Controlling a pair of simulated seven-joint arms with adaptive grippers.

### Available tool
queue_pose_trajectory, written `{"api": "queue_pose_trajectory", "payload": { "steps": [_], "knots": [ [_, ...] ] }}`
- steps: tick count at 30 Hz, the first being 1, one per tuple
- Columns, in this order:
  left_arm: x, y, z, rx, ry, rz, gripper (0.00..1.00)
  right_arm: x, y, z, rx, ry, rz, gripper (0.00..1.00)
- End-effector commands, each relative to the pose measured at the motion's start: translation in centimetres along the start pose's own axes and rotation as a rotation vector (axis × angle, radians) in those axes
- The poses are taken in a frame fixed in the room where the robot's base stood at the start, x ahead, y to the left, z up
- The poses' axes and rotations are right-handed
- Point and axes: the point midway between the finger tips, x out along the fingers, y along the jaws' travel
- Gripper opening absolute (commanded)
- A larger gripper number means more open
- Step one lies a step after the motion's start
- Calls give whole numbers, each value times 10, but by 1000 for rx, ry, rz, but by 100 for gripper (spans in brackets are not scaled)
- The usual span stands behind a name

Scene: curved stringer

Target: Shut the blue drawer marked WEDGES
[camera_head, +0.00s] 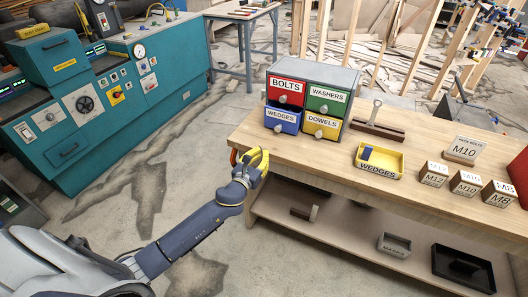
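The blue drawer (282,119) marked WEDGES is the lower left one in a small grey cabinet (318,72) on the wooden bench. Its front shows a white label and a pale knob. My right gripper is not in view.
The red BOLTS (286,90), green WASHERS (328,99) and yellow DOWELS (320,125) drawers share the cabinet. On the bench (316,158) stand a yellow WEDGES tray (380,172) and several labelled blocks. A teal machine (90,95) stands left. Bare bench lies before the cabinet.

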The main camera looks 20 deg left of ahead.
Motion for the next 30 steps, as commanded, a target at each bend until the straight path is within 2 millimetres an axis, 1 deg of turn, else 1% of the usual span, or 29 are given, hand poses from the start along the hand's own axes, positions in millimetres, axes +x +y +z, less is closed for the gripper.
{"api": "queue_pose_trajectory", "payload": {
  "steps": [2,3,6,9,12,16,21,24,27,30],
  "knots": [
    [6,5,15,22,-22,-6,0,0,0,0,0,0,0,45],
    [10,4,26,33,-36,-21,0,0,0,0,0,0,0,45],
    [16,1,50,19,-40,-50,0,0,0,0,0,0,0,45],
    [18,0,64,0,-11,-55,0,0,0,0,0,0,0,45],
    [16,-1,69,-13,41,-52,0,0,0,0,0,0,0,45],
    [8,-2,62,-22,134,-42,0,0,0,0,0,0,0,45],
    [-5,-6,41,-26,250,-29,0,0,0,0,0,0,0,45],
    [-10,-6,34,-24,292,-17,0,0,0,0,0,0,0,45],
    [-9,-2,28,-13,312,-4,0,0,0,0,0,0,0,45],
    [-3,0,26,-2,313,3,0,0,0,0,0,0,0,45]
  ]
}}
